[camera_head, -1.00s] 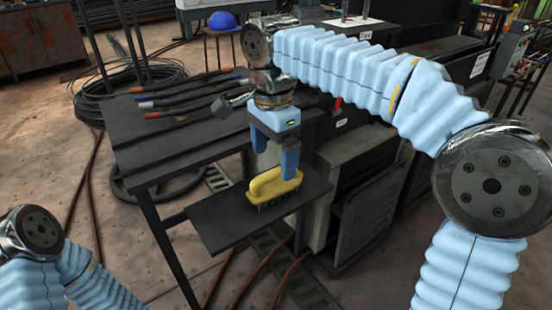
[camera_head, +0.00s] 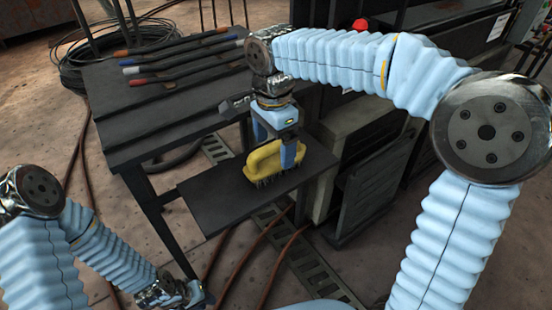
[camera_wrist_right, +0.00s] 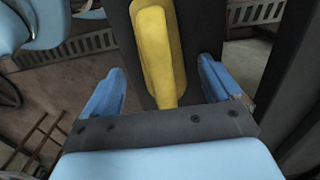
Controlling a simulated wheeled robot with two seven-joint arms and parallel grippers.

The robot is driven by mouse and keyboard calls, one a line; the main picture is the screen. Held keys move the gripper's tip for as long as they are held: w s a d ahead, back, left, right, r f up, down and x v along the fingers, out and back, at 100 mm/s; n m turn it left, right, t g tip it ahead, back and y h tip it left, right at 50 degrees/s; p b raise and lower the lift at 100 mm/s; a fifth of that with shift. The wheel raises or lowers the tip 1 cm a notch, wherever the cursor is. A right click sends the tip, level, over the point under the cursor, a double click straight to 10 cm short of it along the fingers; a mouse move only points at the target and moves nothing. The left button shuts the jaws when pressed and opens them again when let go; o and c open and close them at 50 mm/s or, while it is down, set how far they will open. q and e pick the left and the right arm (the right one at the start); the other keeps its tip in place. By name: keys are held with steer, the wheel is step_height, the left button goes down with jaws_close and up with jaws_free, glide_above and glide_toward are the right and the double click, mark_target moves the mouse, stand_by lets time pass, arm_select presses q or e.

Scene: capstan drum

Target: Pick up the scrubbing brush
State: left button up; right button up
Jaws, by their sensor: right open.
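The scrubbing brush (camera_head: 264,163) has a yellow handle and dark bristles. It stands bristles down on a dark shelf (camera_head: 215,212) in the head view. My right gripper (camera_head: 276,152) is open, pointing down, with its blue fingers at the height of the handle. In the right wrist view the yellow handle of the brush (camera_wrist_right: 157,50) lies between the two spread fingers of the right gripper (camera_wrist_right: 160,72), with gaps on both sides. My left gripper (camera_head: 190,294) is low in the head view, away from the brush, and its fingers cannot be made out.
A dark table (camera_head: 130,110) with several colour-tipped rods (camera_head: 170,60) stands behind and left of the shelf. A grey cabinet (camera_head: 365,150) is close on the right. Coiled cable (camera_head: 85,60) lies at the back left. The shelf around the brush is bare.

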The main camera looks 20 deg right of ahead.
steer(key=shift+w+f, duration=0.1)
steer(key=shift+f, duration=1.45)
steer(key=c, duration=1.2)
steer(key=shift+r, duration=0.15)
steer(key=shift+r, duration=0.35)
step_height(320, 180, up, 2)
steer(key=shift+r, duration=0.25)
steer(key=s+d+r, duration=0.2)
steer(key=d+r, duration=0.1)
steer(key=d, duration=0.1)
steer(key=s+d+r, duration=0.2)
steer(key=d+r, duration=0.1)
steer(key=d, duration=0.1)
steer(key=s+d+r, duration=0.2)
steer(key=d+r, duration=0.1)
steer(key=d, duration=0.1)
steer(key=shift+s+d+r+p, duration=0.25)
steer(key=shift+s+r+p, duration=0.05)
steer(key=shift+p, duration=0.1)
